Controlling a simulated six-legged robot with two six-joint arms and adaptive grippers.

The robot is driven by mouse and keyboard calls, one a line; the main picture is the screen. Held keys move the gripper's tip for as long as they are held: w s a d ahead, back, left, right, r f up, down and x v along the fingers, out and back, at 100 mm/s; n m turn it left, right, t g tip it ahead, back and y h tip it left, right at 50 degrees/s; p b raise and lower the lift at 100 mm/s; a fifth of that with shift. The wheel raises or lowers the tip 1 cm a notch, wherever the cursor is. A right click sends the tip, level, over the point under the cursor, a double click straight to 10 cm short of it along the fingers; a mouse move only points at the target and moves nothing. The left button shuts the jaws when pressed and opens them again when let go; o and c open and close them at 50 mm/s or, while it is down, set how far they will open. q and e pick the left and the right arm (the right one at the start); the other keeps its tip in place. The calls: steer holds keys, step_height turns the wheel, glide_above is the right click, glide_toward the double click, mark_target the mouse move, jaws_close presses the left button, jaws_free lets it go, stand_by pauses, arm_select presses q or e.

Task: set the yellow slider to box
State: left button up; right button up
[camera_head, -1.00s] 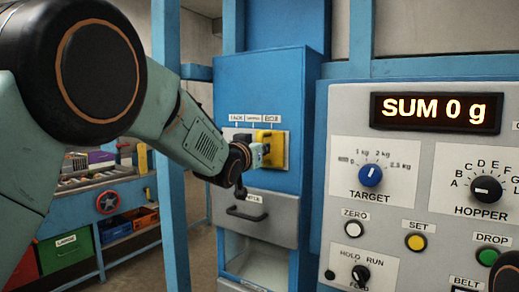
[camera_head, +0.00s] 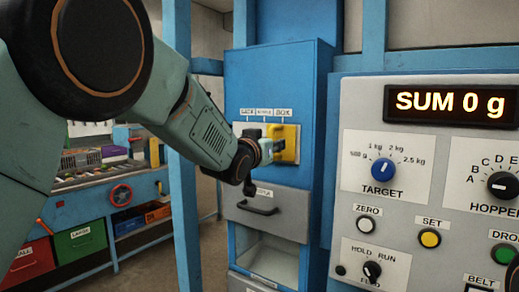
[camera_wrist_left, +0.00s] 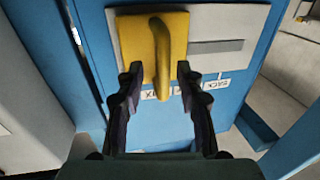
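The yellow slider (camera_head: 289,143) sits at the right end of its plate on the blue cabinet, below the BOX label (camera_head: 283,113). My left gripper (camera_head: 275,152) is at the slider's handle, coming from the left. In the left wrist view, which is turned upside down, the slider (camera_wrist_left: 163,45) is at the left end of its slot (camera_wrist_left: 215,46). There, the two dark fingers of my left gripper (camera_wrist_left: 161,95) stand apart on both sides of the handle, with visible gaps. My right gripper is not in view.
A grey drawer (camera_head: 268,212) with a dark handle is below the slider. The control panel (camera_head: 405,225) with knobs, buttons and a SUM 0 g display (camera_head: 450,103) stands to the right. A blue post (camera_head: 182,190) and a bench with bins (camera_head: 82,240) are at left.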

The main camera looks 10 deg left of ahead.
arm_select(q)
steer(key=s+a, duration=0.1)
steer(key=s, duration=0.9)
steer(key=shift+a, duration=0.15)
steer(key=shift+s+a, duration=0.1)
steer(key=s+a+f+g+y+b, duration=0.1)
steer(key=s+f+g+b, duration=0.2)
steer(key=f, duration=1.1)
steer(key=s+a+f+n+g+y+b, duration=0.15)
steer(key=s+f, duration=0.45)
steer(key=f, duration=0.8)
steer(key=s+a+f+g+b, duration=0.2)
steer(key=s+f+g+b, duration=0.15)
steer(key=f, duration=1.05)
steer(key=s+a+f+g+b, duration=0.1)
steer(key=s+f+g+b, duration=0.8)
steer(key=s+f, duration=2.2)
steer(key=shift+s+n+g, duration=0.35)
steer(key=shift+s+g, duration=0.05)
steer(key=shift+s, duration=0.6)
